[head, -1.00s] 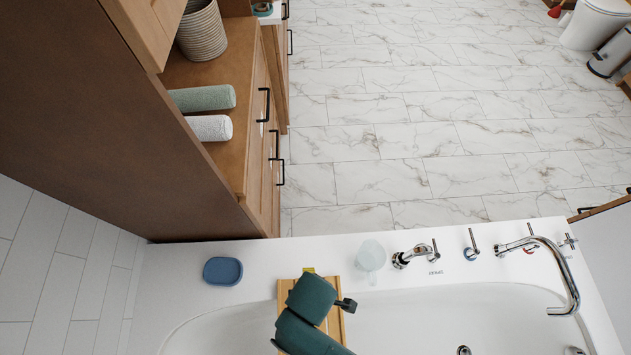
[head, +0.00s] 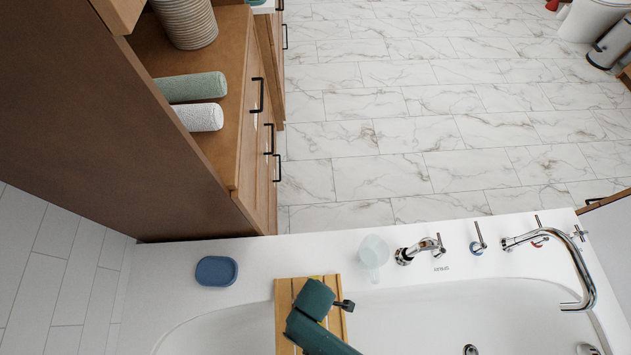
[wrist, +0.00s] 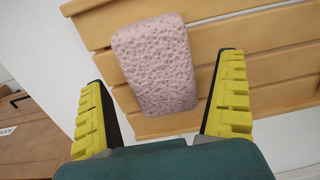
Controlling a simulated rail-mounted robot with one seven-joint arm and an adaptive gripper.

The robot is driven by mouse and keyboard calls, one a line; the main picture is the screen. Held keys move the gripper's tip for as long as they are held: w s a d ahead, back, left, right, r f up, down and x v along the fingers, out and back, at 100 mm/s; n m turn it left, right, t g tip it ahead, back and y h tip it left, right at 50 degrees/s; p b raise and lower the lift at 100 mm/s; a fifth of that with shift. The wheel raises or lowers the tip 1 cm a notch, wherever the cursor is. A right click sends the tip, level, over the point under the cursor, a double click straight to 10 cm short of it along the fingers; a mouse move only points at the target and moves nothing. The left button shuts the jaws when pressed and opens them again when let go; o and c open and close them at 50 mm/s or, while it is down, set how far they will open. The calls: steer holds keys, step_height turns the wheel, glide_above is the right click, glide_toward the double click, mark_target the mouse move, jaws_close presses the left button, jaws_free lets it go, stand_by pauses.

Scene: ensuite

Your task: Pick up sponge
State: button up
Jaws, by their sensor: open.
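In the wrist view a pink, porous sponge (wrist: 155,65) lies on a slatted wooden bath tray (wrist: 250,55). My gripper (wrist: 163,100) is open, with its two yellow ribbed fingers apart on either side of the sponge's near end in the picture. The fingers do not visibly touch it. In the head view the tray (head: 284,300) lies across the bathtub, and my teal arm end (head: 315,300) is over it and hides the sponge and the fingers.
A blue soap dish (head: 216,270) and a clear cup (head: 373,251) stand on the white tub rim. Chrome taps (head: 420,250) and a curved spout (head: 575,260) are to the right. A wooden cabinet with rolled towels (head: 190,88) stands at upper left.

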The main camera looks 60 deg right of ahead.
steer(key=shift+f, duration=0.4)
steer(key=shift+r, duration=0.1)
steer(key=c, duration=1)
steer(key=shift+c, duration=0.2)
step_height(320, 180, up, 10)
steer(key=p, duration=0.3)
